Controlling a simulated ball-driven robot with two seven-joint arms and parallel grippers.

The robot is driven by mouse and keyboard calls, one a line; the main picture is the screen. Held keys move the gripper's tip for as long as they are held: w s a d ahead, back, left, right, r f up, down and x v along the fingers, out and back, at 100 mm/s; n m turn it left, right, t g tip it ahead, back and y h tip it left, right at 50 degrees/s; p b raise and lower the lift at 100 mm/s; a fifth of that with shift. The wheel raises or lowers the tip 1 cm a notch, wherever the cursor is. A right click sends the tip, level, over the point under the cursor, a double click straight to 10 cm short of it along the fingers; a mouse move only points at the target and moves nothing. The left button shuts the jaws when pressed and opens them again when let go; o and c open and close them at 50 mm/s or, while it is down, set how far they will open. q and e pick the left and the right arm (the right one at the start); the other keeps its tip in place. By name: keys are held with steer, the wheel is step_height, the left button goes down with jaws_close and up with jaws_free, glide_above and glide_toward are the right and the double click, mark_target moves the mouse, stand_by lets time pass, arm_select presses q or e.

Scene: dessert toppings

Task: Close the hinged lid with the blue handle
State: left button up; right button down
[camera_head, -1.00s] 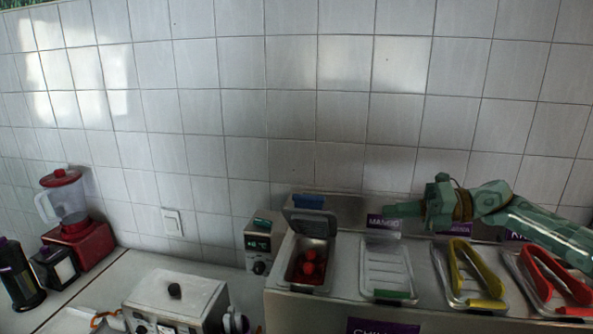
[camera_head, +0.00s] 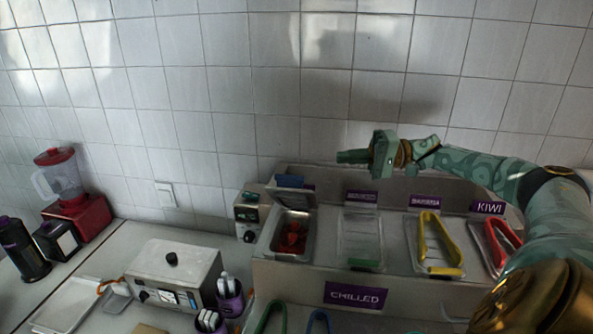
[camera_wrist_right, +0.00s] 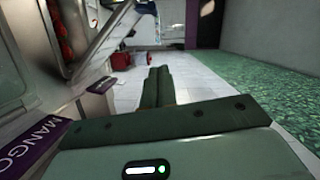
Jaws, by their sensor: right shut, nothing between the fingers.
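The hinged lid (camera_head: 296,197) with the blue handle (camera_head: 290,181) stands raised at the back of the leftmost chilled bin, so the bin is open. Red fruit (camera_head: 293,236) lies in that bin (camera_head: 281,253). My right gripper (camera_head: 352,156) is shut and empty. In the head view it appears to the right of the blue handle and higher, with its fingers pointing left; a gap shows between them. My left gripper is not in view.
Neighbouring bins have a green handle (camera_head: 364,264), a yellow handle (camera_head: 432,240) and a red handle (camera_head: 500,242). Purple labels, including KIWI (camera_head: 488,207), line the back ledge. A white box appliance (camera_head: 176,268) stands at left. Space above the bins is free.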

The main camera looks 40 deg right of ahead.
mark_target(294, 192)
steer(key=w+a+p, duration=0.1)
steer(key=a+p, duration=0.1)
steer(key=a, duration=0.1)
steer(key=w+a+p, duration=0.2)
steer(key=a, duration=0.2)
steer(key=w+a+p, duration=0.1)
steer(key=a, duration=0.2)
steer(key=shift+w+a+f+p, duration=0.15)
steer(key=shift+f+p, duration=0.15)
steer(key=shift+p, duration=0.1)
steer(key=shift+s+a+f, duration=0.1)
steer(key=shift+s+a, duration=0.25)
steer(key=shift+s, duration=0.1)
steer(key=shift+f, duration=0.1)
steer(key=shift+w, duration=0.15)
steer(key=shift+f, duration=0.1)
